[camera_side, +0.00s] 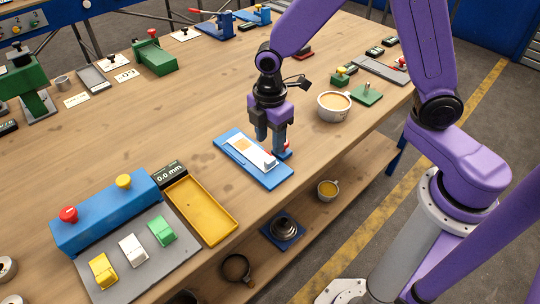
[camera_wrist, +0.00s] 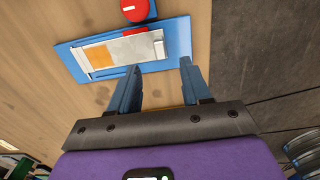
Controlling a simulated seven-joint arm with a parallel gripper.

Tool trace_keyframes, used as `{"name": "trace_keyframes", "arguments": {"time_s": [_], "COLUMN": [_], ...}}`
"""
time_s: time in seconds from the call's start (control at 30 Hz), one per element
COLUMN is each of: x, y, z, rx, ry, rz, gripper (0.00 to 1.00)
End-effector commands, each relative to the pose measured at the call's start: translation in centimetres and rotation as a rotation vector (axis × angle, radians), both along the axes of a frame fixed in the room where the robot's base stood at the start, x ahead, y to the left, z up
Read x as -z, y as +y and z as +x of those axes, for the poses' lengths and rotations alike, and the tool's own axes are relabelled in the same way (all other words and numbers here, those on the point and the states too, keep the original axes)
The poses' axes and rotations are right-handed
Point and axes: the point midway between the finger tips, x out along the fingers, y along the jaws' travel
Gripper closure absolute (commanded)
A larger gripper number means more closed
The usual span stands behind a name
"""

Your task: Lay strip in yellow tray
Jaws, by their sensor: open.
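A pale grey strip (camera_side: 255,153) with an orange patch lies flat on a blue plate (camera_side: 268,178) near the table's front edge. In the wrist view the strip (camera_wrist: 130,48) lies beyond the fingertips, lengthwise across the picture, on the blue plate (camera_wrist: 178,38). My gripper (camera_side: 270,150) points down at the right end of the plate. In the wrist view my gripper (camera_wrist: 160,66) is open, with nothing held between its fingers. The yellow tray (camera_side: 203,212) is empty and lies left of the plate in the side view.
A red knob (camera_wrist: 134,10) stands at the plate's far edge. A blue block with red and yellow buttons (camera_side: 108,212) and a small display (camera_side: 170,173) stand by the tray. A cup (camera_side: 333,105) is right of my gripper. Bare wood lies behind the plate.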

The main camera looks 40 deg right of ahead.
Motion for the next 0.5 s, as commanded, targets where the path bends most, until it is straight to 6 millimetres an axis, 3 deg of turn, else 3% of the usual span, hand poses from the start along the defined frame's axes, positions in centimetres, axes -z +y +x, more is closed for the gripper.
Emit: {"name": "trace_keyframes", "arguments": {"time_s": [0.23,0.5], "x": [4.1,6.4], "y": [-0.1,0.0], "z": [-0.1,0.0], "rx": [-0.001,0.0], "ry": [0.004,0.0], "rz": [-0.003,0.0], "gripper": [0.52,0.52]}}
